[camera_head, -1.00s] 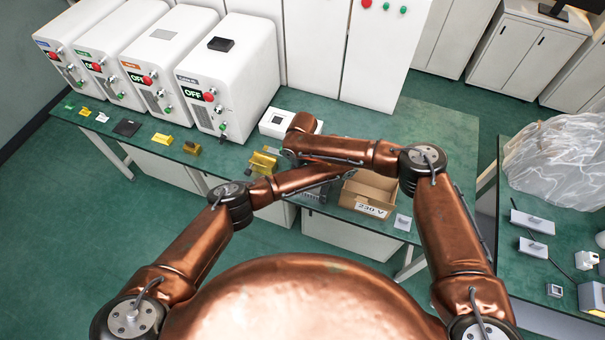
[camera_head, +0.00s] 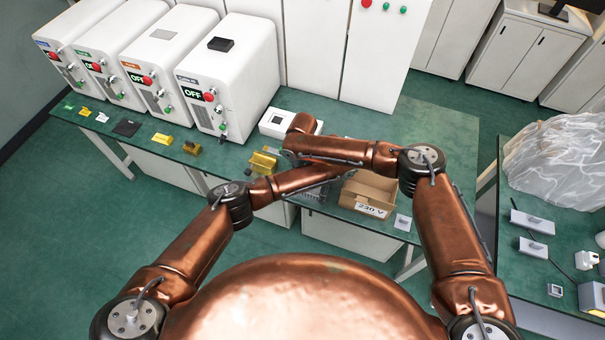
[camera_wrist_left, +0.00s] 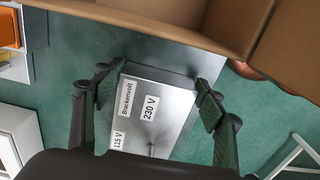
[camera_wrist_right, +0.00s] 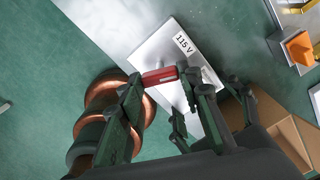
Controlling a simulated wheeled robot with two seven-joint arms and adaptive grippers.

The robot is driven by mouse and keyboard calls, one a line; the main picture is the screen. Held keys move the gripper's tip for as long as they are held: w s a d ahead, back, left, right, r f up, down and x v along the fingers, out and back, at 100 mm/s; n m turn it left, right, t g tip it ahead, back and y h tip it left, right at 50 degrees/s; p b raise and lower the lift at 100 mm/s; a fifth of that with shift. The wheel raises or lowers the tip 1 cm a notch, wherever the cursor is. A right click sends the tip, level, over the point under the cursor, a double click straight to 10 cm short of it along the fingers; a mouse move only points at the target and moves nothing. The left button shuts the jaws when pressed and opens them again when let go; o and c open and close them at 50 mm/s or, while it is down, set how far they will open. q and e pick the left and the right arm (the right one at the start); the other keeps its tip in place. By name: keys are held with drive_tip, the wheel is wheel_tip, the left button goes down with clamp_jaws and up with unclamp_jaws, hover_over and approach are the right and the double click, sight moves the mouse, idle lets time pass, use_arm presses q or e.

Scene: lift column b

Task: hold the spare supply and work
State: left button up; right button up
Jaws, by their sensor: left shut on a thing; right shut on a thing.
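A grey metal supply (camera_wrist_left: 160,118) with labels "Brackenvolt", "230 V" and "115 V" is between the fingers of my left gripper (camera_wrist_left: 158,98), which is shut on it. The right wrist view shows the supply's face (camera_wrist_right: 160,48) with the "115 V" label, and my left gripper's dark fingers beside it.
An open cardboard box (camera_head: 352,197) labelled with a voltage stands on the green bench (camera_head: 440,125), right of the grippers. White units (camera_head: 245,70) with "OFF" displays line the bench at left. A yellow piece (camera_head: 262,163) lies near the left forearm. A plastic-covered heap (camera_head: 560,160) is at right.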

drive_tip(key=shift+w+m, duration=0.1)
drive_tip(key=shift+m, duration=0.7)
drive_tip(key=o, duration=1.2)
drive_tip(key=shift+c, duration=0.2)
drive_tip(key=shift+r, duration=0.1)
wheel_tip(320, 180, up, 12)
drive_tip(key=shift+d, duration=0.1)
